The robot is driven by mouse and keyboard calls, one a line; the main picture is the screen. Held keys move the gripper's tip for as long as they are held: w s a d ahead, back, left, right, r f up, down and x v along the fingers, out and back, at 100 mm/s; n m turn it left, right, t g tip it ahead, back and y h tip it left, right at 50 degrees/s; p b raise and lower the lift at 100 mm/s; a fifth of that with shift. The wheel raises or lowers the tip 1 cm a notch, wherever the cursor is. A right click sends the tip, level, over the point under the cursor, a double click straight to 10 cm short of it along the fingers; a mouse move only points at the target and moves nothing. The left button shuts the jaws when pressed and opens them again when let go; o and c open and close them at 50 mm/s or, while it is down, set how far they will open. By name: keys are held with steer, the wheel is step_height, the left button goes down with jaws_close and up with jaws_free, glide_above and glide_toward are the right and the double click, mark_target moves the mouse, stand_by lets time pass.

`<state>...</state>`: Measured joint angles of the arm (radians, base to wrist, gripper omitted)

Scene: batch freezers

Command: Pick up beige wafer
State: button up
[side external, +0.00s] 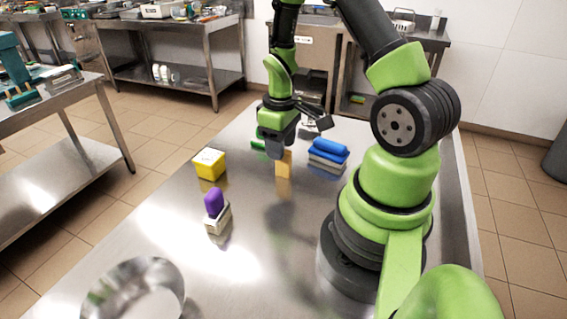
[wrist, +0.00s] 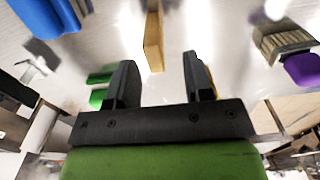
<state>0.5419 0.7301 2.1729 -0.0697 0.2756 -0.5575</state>
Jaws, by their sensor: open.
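The beige wafer (side external: 284,167) is a thin tan slab standing upright on the steel table. In the side view my gripper (side external: 277,152) is close to its top, pointing down, and partly covers it. In the wrist view the wafer (wrist: 153,42) lies ahead of the fingertips, roughly in line with the gap between them. My gripper (wrist: 157,72) is open, with nothing between the fingers. I cannot tell whether a finger touches the wafer.
A purple-topped block with a pale base (side external: 217,219) is nearer the camera. Blue stacked items (side external: 328,153) lie right of the wafer, and a green item (side external: 258,144) behind.

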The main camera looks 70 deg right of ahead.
mark_target(284, 175)
steer(key=f, duration=0.5)
steer(key=shift+s+d, duration=0.2)
steer(key=shift+d, duration=0.05)
jaws_close()
